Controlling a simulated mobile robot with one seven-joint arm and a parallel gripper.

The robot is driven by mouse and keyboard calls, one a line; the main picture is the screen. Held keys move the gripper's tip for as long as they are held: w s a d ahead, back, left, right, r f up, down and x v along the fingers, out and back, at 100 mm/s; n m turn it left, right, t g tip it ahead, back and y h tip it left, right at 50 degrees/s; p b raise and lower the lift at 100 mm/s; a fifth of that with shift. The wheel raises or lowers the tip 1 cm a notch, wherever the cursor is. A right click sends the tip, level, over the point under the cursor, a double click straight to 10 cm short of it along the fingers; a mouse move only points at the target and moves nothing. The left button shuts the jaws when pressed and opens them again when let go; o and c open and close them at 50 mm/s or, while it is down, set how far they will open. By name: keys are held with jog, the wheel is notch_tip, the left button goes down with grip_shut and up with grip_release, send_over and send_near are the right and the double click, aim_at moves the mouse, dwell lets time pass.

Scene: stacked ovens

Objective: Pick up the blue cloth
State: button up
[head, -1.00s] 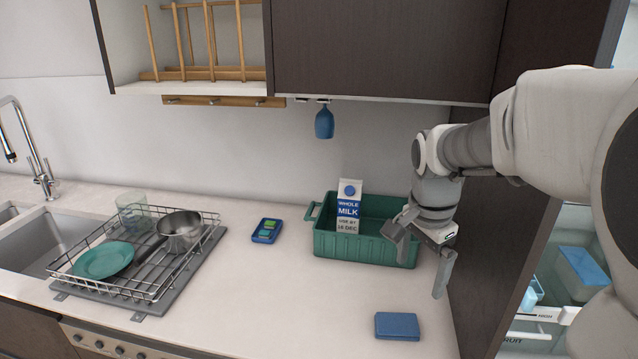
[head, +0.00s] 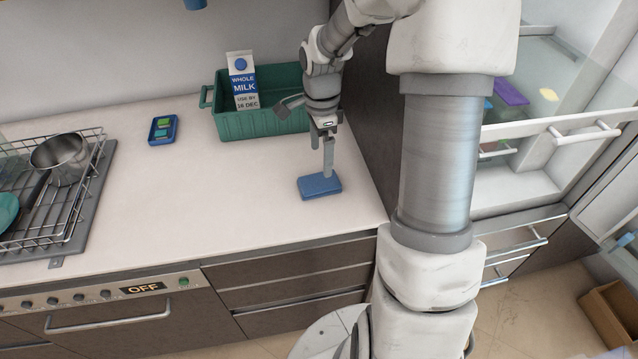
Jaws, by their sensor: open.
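The blue cloth (head: 316,187) is a flat folded rectangle lying on the pale counter, near its front edge. My gripper (head: 305,142) is open and empty, with its fingers spread wide. One finger points down, its tip overlapping the cloth's upper right part in the picture; I cannot tell whether it touches. The other finger is out to the left, in front of the green crate.
The green crate (head: 260,124) with a milk carton (head: 242,82) stands behind the cloth. A small blue tray (head: 162,130) lies to the left. A wire dish rack (head: 62,205) stands at far left. The counter between is clear.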

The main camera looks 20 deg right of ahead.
aim_at(324, 180)
notch_tip(324, 180, down, 3)
jog(key=shift+r, duration=0.2)
jog(key=f, duration=0.4)
jog(key=shift+s+d+f, duration=0.1)
jog(key=shift+s+d, duration=0.1)
jog(key=shift+d, duration=0.15)
jog(key=shift+f, duration=0.45)
jog(key=c, duration=1.2)
